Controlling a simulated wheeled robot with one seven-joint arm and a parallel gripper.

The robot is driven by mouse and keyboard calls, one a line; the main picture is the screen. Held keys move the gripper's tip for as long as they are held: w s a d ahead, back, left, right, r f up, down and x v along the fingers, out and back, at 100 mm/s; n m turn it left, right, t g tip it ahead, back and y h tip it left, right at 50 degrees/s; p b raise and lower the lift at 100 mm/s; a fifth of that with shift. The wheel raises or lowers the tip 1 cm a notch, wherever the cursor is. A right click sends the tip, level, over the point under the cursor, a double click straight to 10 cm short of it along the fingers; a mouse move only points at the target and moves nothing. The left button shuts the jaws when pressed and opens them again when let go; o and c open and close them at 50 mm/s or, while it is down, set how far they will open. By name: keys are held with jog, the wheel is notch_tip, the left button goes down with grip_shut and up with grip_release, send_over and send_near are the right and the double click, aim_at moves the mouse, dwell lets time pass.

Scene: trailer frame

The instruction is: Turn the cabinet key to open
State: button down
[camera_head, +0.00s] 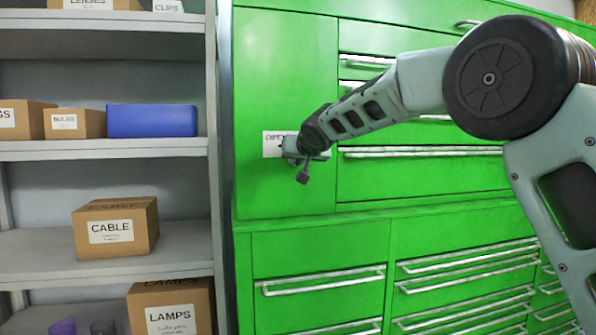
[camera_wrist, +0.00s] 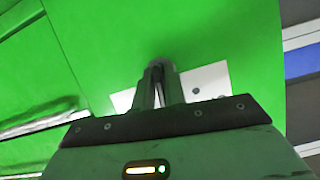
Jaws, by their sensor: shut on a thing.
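The green cabinet (camera_head: 285,80) has a door at its upper left with a white label plate (camera_head: 271,144) on it, partly hidden by my gripper. My gripper (camera_head: 290,150) is at this plate, its fingers pointing at the door. In the wrist view my gripper's fingers (camera_wrist: 157,75) are close together and their tips meet the door front over the white plate (camera_wrist: 208,80). The key itself is mostly hidden between the fingers; a small dark tag (camera_head: 303,177) hangs just below them. The door looks closed in the head view.
Grey shelves (camera_head: 110,148) stand left of the cabinet, with a blue bin (camera_head: 152,120), a CABLE box (camera_head: 115,228) and a LAMPS box (camera_head: 170,307). Drawers with silver handles (camera_head: 320,280) lie below and right of the door. My arm crosses in front of the right drawers.

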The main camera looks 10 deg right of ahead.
jog(key=n+h+b, duration=0.1)
jog(key=n+b, duration=0.1)
jog(key=b, duration=0.1)
jog(key=n+h+b, duration=0.1)
jog(key=b, duration=0.1)
jog(key=shift+a+f+n+h, duration=0.3)
jog(key=shift+n, duration=0.1)
jog(key=shift+r+n+t+h+b, duration=0.1)
jog(key=shift+n+t+h+b, duration=0.2)
jog(key=shift+n+h+b, duration=0.95)
jog(key=shift+n+b, duration=0.4)
jog(key=shift+n, duration=0.05)
jog(key=c, duration=1.6)
grip_release()
jog(key=shift+o, duration=0.2)
jog(key=shift+r, duration=0.1)
jog(key=b+v, duration=0.4)
jog(key=v, duration=1.3)
jog(key=shift+s+d+b, duration=0.2)
jog(key=shift+s+b, duration=0.05)
jog(key=shift+b, duration=0.15)
